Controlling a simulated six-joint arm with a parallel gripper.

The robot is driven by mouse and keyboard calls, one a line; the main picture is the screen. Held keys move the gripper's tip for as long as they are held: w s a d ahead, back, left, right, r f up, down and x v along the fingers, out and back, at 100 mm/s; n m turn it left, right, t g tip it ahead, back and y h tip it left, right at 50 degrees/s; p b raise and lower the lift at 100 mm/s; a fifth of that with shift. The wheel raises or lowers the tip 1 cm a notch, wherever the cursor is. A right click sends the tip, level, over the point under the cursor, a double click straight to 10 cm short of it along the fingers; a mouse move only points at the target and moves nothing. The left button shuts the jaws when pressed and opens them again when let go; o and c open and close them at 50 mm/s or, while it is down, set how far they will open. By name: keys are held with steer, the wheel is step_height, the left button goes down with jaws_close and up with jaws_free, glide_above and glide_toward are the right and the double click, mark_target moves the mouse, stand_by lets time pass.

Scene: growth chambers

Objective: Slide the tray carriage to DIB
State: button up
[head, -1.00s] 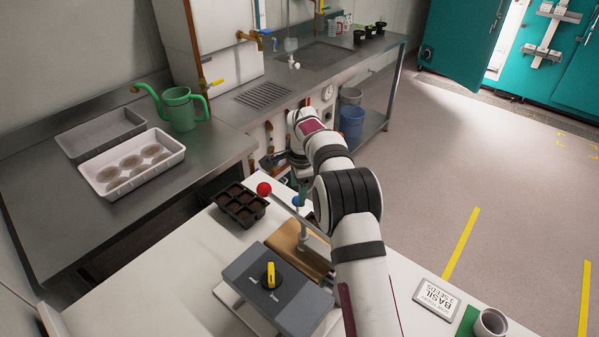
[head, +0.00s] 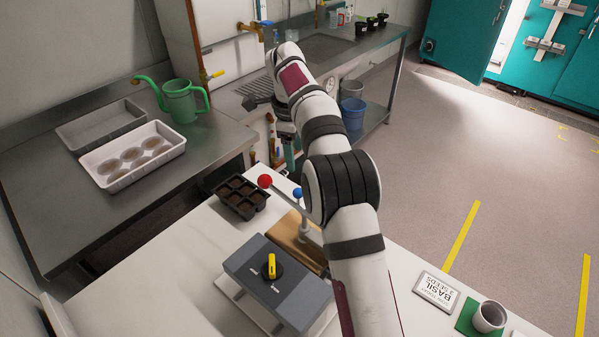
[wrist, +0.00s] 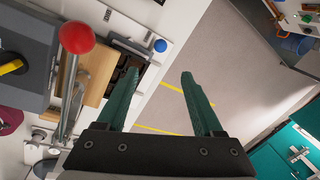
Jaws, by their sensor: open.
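A black seedling tray with soil-filled cells (head: 222,206) sits at the far left of the white bench. A blue knob (head: 298,192) is just right of it; in the wrist view the blue knob (wrist: 160,45) tops a grey bar beside the tray (wrist: 112,84), which is partly hidden. A red ball (head: 264,181) tops a metal lever, large in the wrist view (wrist: 77,37). My gripper has green fingers (wrist: 157,77), open and empty, with the blue knob beyond the gap between them. In the head view my arm hides most of it. No DIB mark is readable.
A grey box with a yellow dial (head: 271,266) and a wooden block (head: 290,241) stand close to the lever. A seed card (head: 437,291) and a cup (head: 489,316) are at the right. The steel counter (head: 60,215) holds trays and a green watering can (head: 182,102).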

mark_target(298, 190)
steer(key=w+f+m, duration=0.1)
steer(key=f, duration=0.4)
steer(key=f+m, duration=0.1)
steer(key=f, duration=0.4)
steer(key=w+d+f, duration=0.1)
steer(key=f, duration=0.4)
steer(key=shift+w+f+m, duration=0.25)
steer(key=shift+w+m, duration=0.1)
steer(key=shift+m, duration=0.05)
jaws_close()
stand_by(0.4)
